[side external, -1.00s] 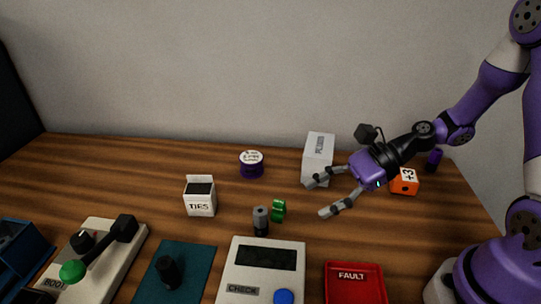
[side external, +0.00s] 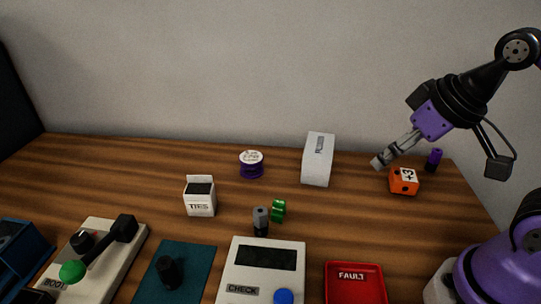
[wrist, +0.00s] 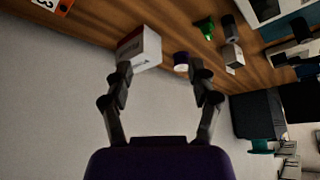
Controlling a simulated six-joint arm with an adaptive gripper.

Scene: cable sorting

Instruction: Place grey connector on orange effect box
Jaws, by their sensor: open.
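The grey connector (side external: 261,221) stands upright on the wooden table, grey on top and dark below, just left of a green connector (side external: 278,211). The orange effect box (side external: 403,182) sits at the right rear with a white label on top reading "+3"; its edge shows at the top left of the wrist view (wrist: 65,6). My gripper (side external: 380,162) is up at the right, with its fingers pointing down and left, near the orange box and well away from the grey connector. In the wrist view my gripper (wrist: 161,80) is open and empty.
A white box (side external: 318,160) stands left of my gripper. A purple spool (side external: 251,165), a TIES box (side external: 200,197), a CHECK device (side external: 262,268), a red FAULT tray (side external: 355,284), a teal mat (side external: 180,256) and a purple cylinder (side external: 434,159) are also around. Bare table lies right of the green connector.

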